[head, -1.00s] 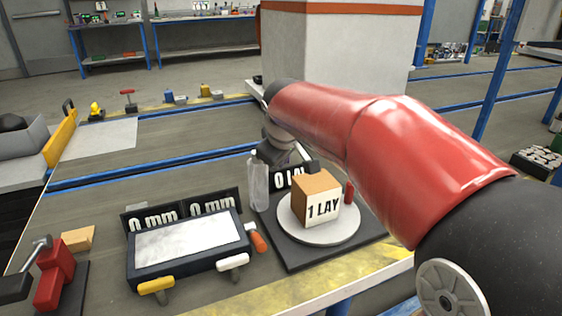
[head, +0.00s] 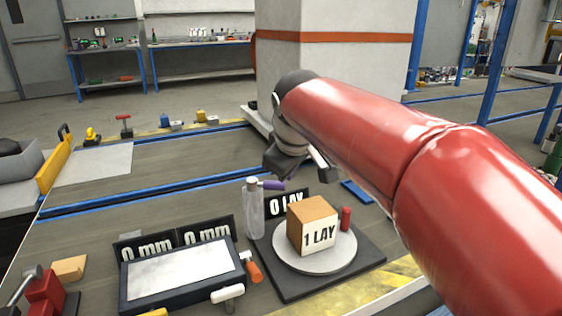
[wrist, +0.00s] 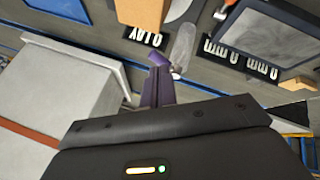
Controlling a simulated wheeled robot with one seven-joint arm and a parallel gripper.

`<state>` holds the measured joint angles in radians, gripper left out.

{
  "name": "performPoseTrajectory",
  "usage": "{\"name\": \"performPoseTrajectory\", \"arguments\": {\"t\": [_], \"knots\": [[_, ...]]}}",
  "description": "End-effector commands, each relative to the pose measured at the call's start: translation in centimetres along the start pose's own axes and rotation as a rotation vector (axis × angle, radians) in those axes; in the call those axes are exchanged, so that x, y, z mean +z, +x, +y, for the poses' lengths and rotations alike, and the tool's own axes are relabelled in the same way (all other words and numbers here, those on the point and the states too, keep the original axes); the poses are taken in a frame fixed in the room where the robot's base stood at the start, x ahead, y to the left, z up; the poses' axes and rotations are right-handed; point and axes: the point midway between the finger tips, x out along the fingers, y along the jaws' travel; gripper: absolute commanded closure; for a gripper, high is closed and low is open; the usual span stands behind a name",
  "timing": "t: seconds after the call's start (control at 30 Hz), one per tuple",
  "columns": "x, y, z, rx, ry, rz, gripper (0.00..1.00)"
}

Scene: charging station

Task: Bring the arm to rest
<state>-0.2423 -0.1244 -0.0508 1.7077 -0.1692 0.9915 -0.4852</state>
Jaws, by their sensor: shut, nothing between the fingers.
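My red arm reaches in from the right in the head view. My gripper (head: 292,164) is at its far end, above the bench and behind the turntable, partly hidden by the arm. In the wrist view my gripper (wrist: 157,72) is shut and empty, its dark fingers pressed together. A purple piece (wrist: 160,57) shows just beyond the fingertips; in the head view a purple piece (head: 271,184) shows beside the bottle top. I cannot tell whether the fingers touch it.
A clear bottle (head: 253,212), a box marked "1 LAY" (head: 313,225) on a round plate (head: 340,262) and a framed panel (head: 180,268) stand on the bench. A red cylinder (head: 346,217) is beside the box. A white pillar (head: 335,60) rises behind my gripper.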

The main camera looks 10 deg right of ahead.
Motion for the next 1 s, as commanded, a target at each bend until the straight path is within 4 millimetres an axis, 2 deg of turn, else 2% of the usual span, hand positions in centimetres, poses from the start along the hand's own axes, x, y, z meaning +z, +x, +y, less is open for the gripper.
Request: {"name": "performPoseTrajectory", "arguments": {"t": [0.07, 0.17, 0.3, 0.4, 0.5, 0.6, 0.7, 1.0], "knots": [[1.7, -0.5, -0.5, -0.005, 0.043, -0.003, 1.0], [5.6, -1.4, -2.0, -0.02, 0.154, -0.011, 1.0], [12.8, -2.0, -5.8, -0.042, 0.367, -0.032, 1.0], [17.2, -1.8, -8.8, -0.052, 0.51, -0.048, 1.0], [20.7, -1.3, -11.4, -0.058, 0.624, -0.062, 1.0], [22.8, -0.8, -13.2, -0.062, 0.698, -0.071, 1.0], [23.7, -0.5, -13.9, -0.063, 0.731, -0.077, 1.0], [23.8, -0.5, -14.1, -0.064, 0.736, -0.079, 1.0]]}}
